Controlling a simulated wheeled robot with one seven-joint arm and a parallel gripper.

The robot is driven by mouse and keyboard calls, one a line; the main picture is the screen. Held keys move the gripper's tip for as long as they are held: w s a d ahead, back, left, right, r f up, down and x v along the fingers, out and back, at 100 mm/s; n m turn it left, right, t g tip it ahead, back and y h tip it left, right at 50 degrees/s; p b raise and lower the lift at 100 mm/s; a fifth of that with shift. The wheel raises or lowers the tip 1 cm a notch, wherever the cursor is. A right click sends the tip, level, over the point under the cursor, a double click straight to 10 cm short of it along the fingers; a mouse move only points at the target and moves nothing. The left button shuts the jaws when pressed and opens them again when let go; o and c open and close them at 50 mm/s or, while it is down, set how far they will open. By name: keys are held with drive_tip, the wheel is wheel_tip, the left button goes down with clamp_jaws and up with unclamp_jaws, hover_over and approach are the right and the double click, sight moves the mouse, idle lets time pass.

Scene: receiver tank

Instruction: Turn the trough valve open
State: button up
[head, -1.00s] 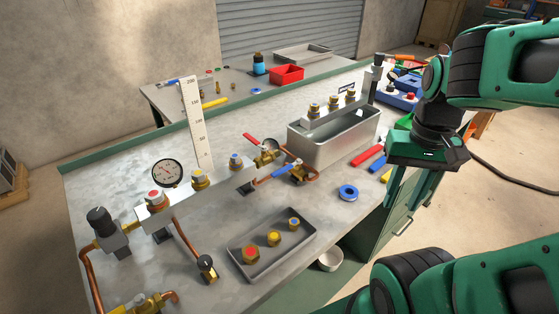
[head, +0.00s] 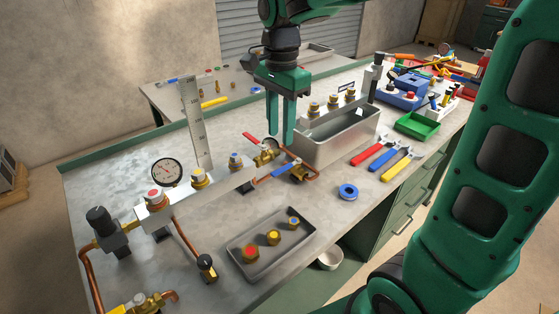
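A metal trough (head: 335,150) stands on the bench right of centre. Beside its left end are two brass valves on the pipework. One has a red lever (head: 250,139) pointing up and left. The other, nearer the front, has a blue lever (head: 285,171) lying slanted along its pipe. No label shows which is the trough valve. My gripper (head: 280,140) points down at the trough's left end, by the red-lever valve (head: 266,153). Its two fingers are apart with nothing seen between them. I cannot tell whether they touch the valve.
A grey manifold (head: 205,188) with a gauge (head: 167,172) and upright scale (head: 197,125) stands to the left. A tray (head: 262,259) of brass fittings and a blue ring (head: 348,191) lie in front. Coloured wrenches (head: 386,158) and a green bin (head: 417,126) are to the right.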

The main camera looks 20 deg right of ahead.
sight(281, 169)
wheel_tip(281, 169, down, 10)
idle(0.5)
clamp_jaws()
